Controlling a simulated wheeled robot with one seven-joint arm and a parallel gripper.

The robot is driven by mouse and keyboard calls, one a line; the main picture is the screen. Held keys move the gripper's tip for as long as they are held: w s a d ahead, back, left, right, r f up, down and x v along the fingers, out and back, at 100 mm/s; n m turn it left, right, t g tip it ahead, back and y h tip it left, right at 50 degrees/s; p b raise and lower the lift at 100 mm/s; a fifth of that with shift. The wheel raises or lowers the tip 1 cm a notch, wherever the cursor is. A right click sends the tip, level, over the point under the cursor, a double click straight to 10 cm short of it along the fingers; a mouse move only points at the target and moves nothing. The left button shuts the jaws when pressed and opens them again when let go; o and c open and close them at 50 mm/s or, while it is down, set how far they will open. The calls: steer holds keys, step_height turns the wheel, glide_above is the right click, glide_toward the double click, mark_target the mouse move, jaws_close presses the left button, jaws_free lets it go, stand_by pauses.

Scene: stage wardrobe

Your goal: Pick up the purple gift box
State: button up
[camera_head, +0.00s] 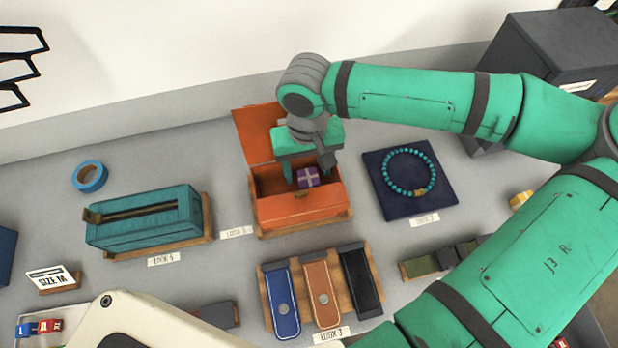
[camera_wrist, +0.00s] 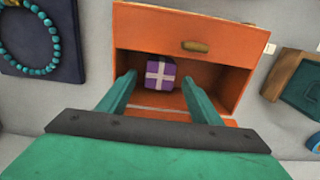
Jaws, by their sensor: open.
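The purple gift box (camera_head: 308,178) has a pale ribbon cross and sits inside an open orange box (camera_head: 300,208) on a wooden base. In the wrist view the purple gift box (camera_wrist: 160,75) lies ahead of my gripper, between the lines of its two fingers. My gripper (camera_wrist: 158,92) is open and empty, with teal fingers reaching into the orange box (camera_wrist: 205,22). In the head view my gripper (camera_head: 307,172) is above the orange box, and its hand hides part of the inside. I cannot tell whether a finger touches the gift box.
A turquoise bead necklace (camera_head: 436,170) lies on a navy pad (camera_head: 390,203) to the right. A teal box (camera_head: 145,226) stands to the left, with blue tape (camera_head: 90,176) behind it. Several coloured straps on a wooden stand (camera_head: 265,278) are in front.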

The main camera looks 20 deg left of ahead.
steer(key=shift+w+f, duration=0.15)
steer(key=shift+f, duration=1.3)
steer(key=shift+c, duration=0.4)
steer(key=shift+s, duration=0.2)
steer(key=c, duration=1.1)
steer(key=shift+r, duration=0.1)
